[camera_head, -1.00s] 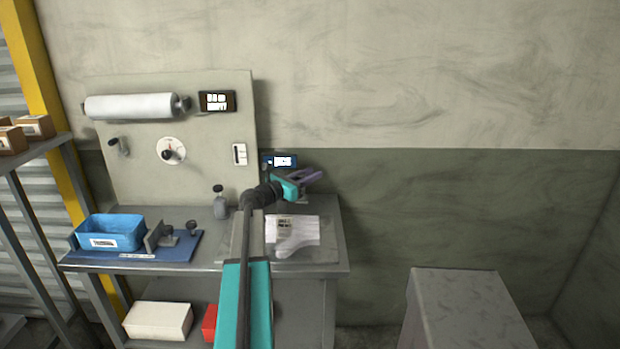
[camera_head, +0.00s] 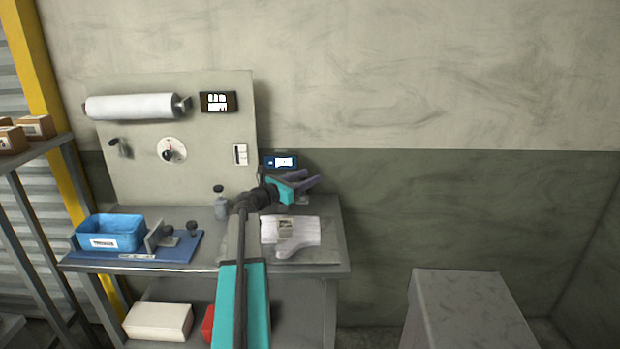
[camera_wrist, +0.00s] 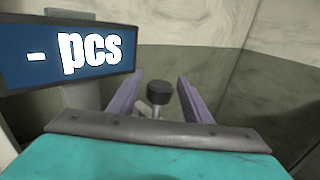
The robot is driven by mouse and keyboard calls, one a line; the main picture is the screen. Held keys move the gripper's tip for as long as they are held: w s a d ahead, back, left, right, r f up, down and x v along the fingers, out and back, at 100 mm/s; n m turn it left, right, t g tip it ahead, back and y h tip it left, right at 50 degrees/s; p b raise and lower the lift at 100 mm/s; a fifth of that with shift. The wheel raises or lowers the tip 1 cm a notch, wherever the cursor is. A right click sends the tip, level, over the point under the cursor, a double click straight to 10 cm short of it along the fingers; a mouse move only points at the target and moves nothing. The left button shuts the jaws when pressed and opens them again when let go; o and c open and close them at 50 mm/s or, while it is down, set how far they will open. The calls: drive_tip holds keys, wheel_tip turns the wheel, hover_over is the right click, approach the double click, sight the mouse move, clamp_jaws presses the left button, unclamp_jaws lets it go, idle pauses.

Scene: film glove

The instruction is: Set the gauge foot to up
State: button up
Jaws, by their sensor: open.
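The gauge's blue display (camera_head: 281,161) stands at the back right of the bench; in the wrist view its screen (camera_wrist: 68,52) reads "- pcs". A dark round knob (camera_wrist: 159,92) on a grey stem stands just right of it, which looks like the gauge foot's handle. My gripper (camera_head: 316,180) is at the gauge, above the bench's back right. In the wrist view its purple fingers (camera_wrist: 158,98) are open, one on each side of the knob, with gaps showing. The foot itself is not clear in either view.
A white glove (camera_head: 305,234) lies on the bench's right part, below my gripper. A blue bin (camera_head: 110,231) and a blue mat (camera_head: 185,252) are at the left. A panel (camera_head: 200,135) with a film roll stands behind. Right of the bench, a grey block (camera_head: 465,300) stands apart.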

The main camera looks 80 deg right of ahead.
drive_tip(key=b+v, duration=0.2)
drive_tip(key=v, duration=0.9)
drive_tip(key=shift+w+a, duration=0.25)
drive_tip(key=shift+a, duration=0.05)
